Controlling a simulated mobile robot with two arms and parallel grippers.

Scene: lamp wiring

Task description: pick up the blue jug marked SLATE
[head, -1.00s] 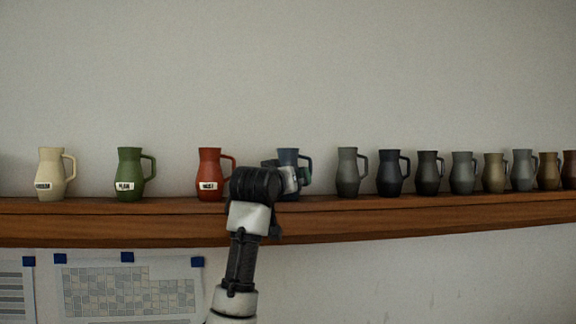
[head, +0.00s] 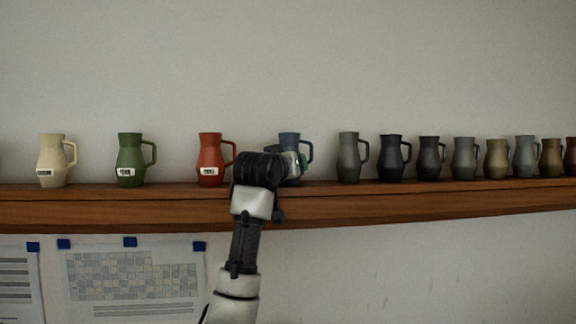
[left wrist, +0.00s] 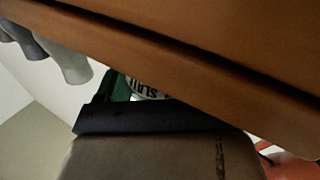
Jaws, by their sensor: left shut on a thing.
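The blue jug (head: 289,141) stands upright on the wooden shelf, between the red jug and a grey jug. My left gripper (head: 299,163) is at its lower body, shut on it, and hides part of its front and base. In the left wrist view a small piece of the jug's white label (left wrist: 143,91) shows, with part of the word SLATE readable, beside a green finger pad (left wrist: 119,88). The rest of the jug is hidden there by my gripper and the shelf. My right gripper is in no view.
The wooden shelf (head: 420,205) carries a row of jugs. The red jug (head: 210,153) is close on the left of my gripper, the grey jug (head: 348,158) on the right. Green (head: 130,153) and cream (head: 52,153) jugs stand further left. Papers (head: 132,283) hang below.

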